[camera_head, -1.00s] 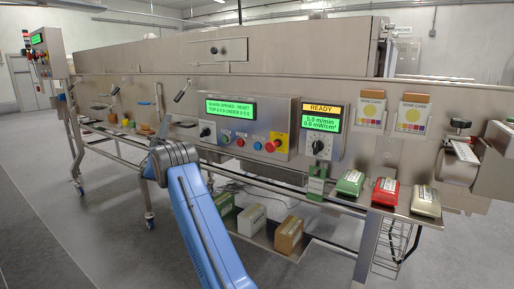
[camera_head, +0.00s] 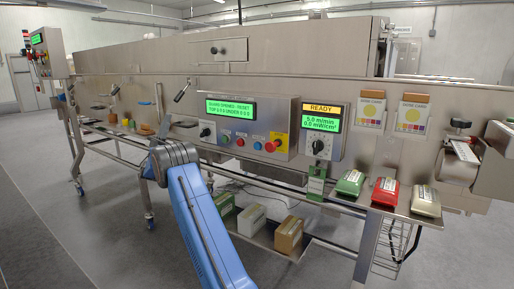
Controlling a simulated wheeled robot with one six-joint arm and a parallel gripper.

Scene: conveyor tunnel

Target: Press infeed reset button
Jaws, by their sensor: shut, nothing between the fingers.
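The control panel (camera_head: 250,126) on the machine's front has a green screen (camera_head: 231,107) that seems to read "GUARD OPENED - RESET". A second box with a green screen (camera_head: 38,38) stands at the far left end. I cannot tell which button is the infeed reset. My blue arm rises in front, left of the panel; my gripper does not show.
A "READY" display box (camera_head: 320,131) with a knob is right of the panel. A shelf holds a green case (camera_head: 349,184), a red case (camera_head: 385,193) and a beige case (camera_head: 425,201). Cartons (camera_head: 251,218) lie below. The floor at left is open.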

